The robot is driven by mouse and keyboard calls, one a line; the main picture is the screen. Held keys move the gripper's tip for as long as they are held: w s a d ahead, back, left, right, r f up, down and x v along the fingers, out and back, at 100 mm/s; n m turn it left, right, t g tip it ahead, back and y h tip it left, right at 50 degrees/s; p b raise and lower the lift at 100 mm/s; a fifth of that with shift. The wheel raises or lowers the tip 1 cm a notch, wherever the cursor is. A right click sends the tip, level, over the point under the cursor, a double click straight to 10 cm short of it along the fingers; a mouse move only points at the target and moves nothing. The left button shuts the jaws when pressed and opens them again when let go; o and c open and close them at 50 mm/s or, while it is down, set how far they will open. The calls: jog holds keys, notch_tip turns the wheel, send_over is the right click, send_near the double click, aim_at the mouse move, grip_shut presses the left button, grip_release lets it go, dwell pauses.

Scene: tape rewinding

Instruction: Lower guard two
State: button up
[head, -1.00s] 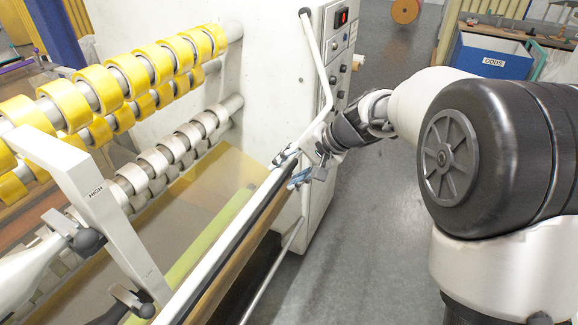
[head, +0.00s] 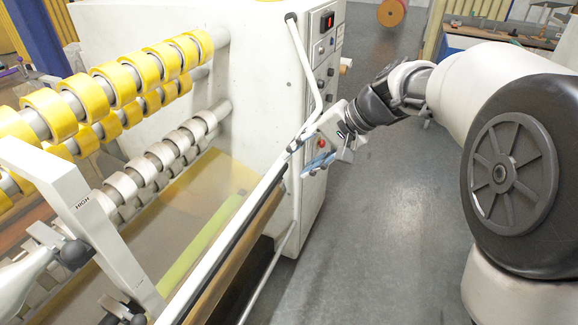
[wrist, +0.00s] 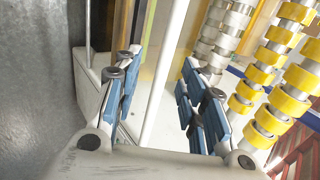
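A white guard (head: 299,55) with a bent side arm and a dark knob at its upper end is on the tape machine in the head view. Its long front rail (head: 228,232) slopes down to the lower left. No number shows on it, so I cannot tell if it is guard two. My gripper (head: 318,163) is just right of the rail's far end. In the wrist view, my gripper (wrist: 160,68) is open, its blue-padded fingers apart. A white bar (wrist: 165,75) shows between them, beyond the fingers; nothing is gripped.
The machine carries yellow tape rolls (head: 118,82) and pale rolls (head: 160,152) on shafts. A white lever marked HIGH (head: 82,203) stands at left. A control panel (head: 325,50) is behind my gripper.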

jog(key=shift+v, duration=1.3)
jog(key=s+d+f+n+t+h, duration=0.1)
jog(key=s+d, duration=0.5)
jog(key=s, duration=0.8)
jog(key=s+d+f+n+h, duration=0.3)
jog(key=s+d+h, duration=0.3)
jog(key=s, duration=0.9)
jog(key=shift+d+f+t+h, duration=0.3)
jog(key=shift+d+f+t, duration=0.1)
jog(key=shift+f, duration=0.1)
